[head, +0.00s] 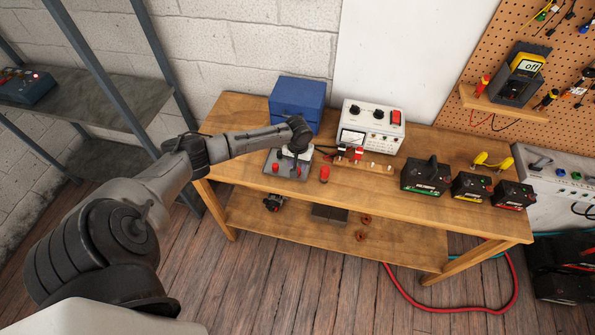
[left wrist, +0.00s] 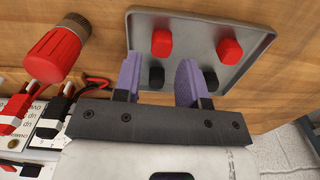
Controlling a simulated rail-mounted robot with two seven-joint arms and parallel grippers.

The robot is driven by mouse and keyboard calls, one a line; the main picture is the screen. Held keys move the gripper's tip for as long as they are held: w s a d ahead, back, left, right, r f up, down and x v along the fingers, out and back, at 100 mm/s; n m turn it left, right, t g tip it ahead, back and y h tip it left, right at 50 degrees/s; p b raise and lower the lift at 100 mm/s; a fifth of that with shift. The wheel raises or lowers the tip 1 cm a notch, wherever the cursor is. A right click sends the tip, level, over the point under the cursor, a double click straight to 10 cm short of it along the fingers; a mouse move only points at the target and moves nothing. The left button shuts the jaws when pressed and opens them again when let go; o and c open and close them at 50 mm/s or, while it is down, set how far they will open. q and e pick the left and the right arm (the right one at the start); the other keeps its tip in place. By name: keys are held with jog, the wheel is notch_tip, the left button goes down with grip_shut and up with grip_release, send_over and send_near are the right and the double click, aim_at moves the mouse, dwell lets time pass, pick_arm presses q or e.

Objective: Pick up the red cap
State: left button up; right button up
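Two small red caps lie in a shallow grey tray (left wrist: 195,20): a left one (left wrist: 161,43) and a right one (left wrist: 229,49) in the left wrist view. They also show as a left red cap (head: 276,168) and a right red cap (head: 299,171) in the head view. Two black caps are in the tray, a left one (left wrist: 156,77) and a right one (left wrist: 210,80). My left gripper (left wrist: 159,78) is open over the tray, its purple fingers apart. A black cap shows between them; the red caps are beyond the fingertips. My right gripper is out of view.
A white meter unit (head: 372,128) and a blue box (head: 297,102) are behind. Several batteries (head: 425,177) stand to the right on the workbench (head: 375,207).

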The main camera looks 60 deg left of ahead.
pick_arm(q)
jog(key=shift+s+f, duration=0.1)
jog(key=shift+f, duration=1.95)
jog(key=shift+c, duration=0.3)
jog(key=c, duration=0.4)
